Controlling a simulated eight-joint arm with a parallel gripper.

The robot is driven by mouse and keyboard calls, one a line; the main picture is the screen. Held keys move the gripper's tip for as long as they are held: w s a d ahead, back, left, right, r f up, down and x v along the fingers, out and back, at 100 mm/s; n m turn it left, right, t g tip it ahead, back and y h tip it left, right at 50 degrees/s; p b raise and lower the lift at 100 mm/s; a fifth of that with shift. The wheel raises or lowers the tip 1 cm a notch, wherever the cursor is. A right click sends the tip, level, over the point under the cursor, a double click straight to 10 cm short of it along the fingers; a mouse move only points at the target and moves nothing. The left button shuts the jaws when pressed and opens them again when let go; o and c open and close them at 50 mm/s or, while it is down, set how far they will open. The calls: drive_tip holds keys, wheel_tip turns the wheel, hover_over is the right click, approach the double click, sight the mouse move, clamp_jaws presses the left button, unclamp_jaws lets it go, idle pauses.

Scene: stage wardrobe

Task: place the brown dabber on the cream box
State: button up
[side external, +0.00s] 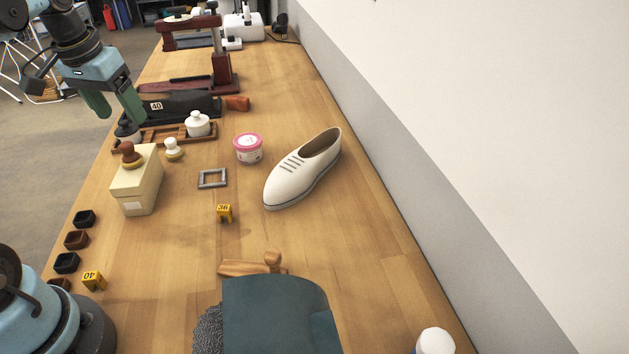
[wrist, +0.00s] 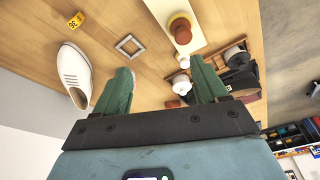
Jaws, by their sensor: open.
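The brown dabber (side external: 129,154) has a dark brown knob and a tan, golden base. It stands upright on top of the cream box (side external: 137,194), a tall block near the left edge of the table. In the wrist view the dabber (wrist: 181,29) also shows on the cream box (wrist: 172,7), beyond my fingertips. My gripper (side external: 115,106) is open and empty, with its green fingers spread. It is up in the air behind the box, apart from box and dabber. Its fingers also show in the wrist view (wrist: 162,72).
A white dabber (side external: 173,149) stands right of the box. Behind are a wooden tray (side external: 160,136) with a white jar (side external: 198,124) and a dark one (side external: 128,131). A grey frame (side external: 213,179), pink-lidded tub (side external: 248,149) and white shoe (side external: 303,171) lie right.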

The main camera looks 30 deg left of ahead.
drive_tip(key=d+f+m+t, duration=0.1)
drive_tip(key=d+f+t, duration=0.1)
drive_tip(key=d, duration=0.5)
drive_tip(key=d+f+m+t+h, duration=0.1)
drive_tip(key=d+f, duration=0.3)
drive_tip(key=d, duration=0.4)
drive_tip(key=shift+d+m+t, duration=0.25)
drive_tip(key=shift+m+t, duration=0.55)
